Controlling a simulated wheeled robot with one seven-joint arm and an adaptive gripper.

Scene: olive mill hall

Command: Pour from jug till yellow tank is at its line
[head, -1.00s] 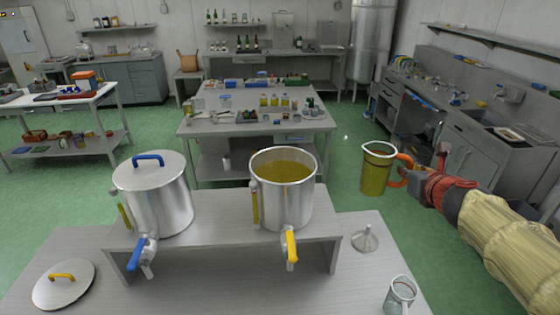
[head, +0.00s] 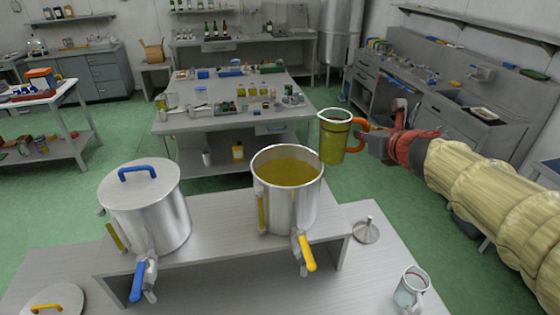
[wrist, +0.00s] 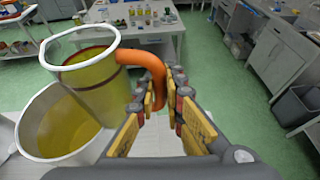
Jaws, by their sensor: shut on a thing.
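My gripper (head: 368,141) is shut on the orange handle of the clear jug (head: 334,143), which holds yellow-green oil. The jug looks about upright, raised beside the right rim of the yellow tank (head: 285,205). This tank is open, has a yellow tap handle and a sight gauge (head: 261,212), and holds oil below its rim. Its line is too small to make out. In the wrist view the jug (wrist: 95,85) overlaps part of the tank (wrist: 40,155), and the fingers (wrist: 158,92) close around the handle. No stream of oil shows.
A lidded tank (head: 146,210) with a blue tap shares the raised stand (head: 225,235). A yellow-handled lid (head: 50,302) lies at the front left. A cluttered table (head: 230,122) is behind.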

